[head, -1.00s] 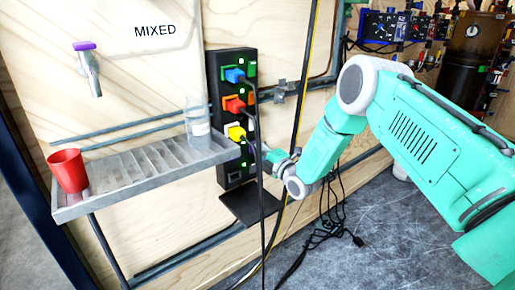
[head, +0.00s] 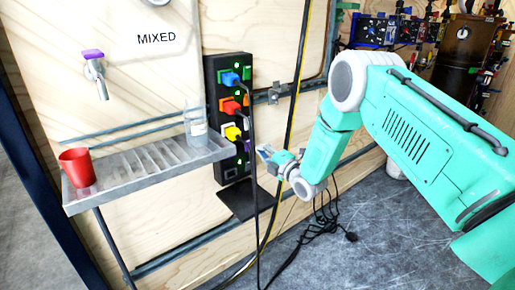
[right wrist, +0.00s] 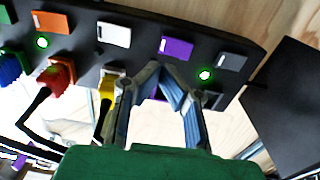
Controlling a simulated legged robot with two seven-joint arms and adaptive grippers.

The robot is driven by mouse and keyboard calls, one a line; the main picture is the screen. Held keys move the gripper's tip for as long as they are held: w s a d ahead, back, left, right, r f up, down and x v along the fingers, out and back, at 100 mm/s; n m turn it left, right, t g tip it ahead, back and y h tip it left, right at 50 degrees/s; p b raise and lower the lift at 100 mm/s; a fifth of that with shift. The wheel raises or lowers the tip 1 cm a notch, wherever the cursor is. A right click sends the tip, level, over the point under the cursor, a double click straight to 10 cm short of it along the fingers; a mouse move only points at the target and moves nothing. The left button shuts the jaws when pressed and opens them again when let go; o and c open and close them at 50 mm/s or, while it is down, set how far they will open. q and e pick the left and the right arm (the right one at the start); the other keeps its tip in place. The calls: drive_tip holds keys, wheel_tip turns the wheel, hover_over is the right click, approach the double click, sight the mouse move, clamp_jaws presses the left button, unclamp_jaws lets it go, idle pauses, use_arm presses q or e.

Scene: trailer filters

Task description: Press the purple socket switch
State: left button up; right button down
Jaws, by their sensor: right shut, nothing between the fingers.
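The purple switch (right wrist: 177,48) sits on the black socket strip (right wrist: 135,30), between a white and a grey switch, in the right wrist view. A green light glows just right of and below it. In the head view the strip (head: 213,110) stands upright, with a small purple patch (head: 247,146) on its lower right. My right gripper (right wrist: 157,68) is shut and empty, its tips just below and left of the purple switch. I cannot tell whether they touch the strip. In the head view this gripper (head: 262,152) is right of the strip's lower part. My left gripper is not in view.
A tray (head: 150,182) with a red cup (head: 77,168) and a clear bottle (head: 195,125) is at left. Loose cables lie on the floor.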

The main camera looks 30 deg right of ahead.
drive_tip(key=s+r+p, duration=0.1)
drive_tip(key=s, duration=0.6)
drive_tip(key=shift+s+d+p, duration=0.2)
drive_tip(key=shift+d+p, duration=0.2)
drive_tip(key=shift+d, duration=0.05)
drive_tip(key=shift+d, duration=0.15)
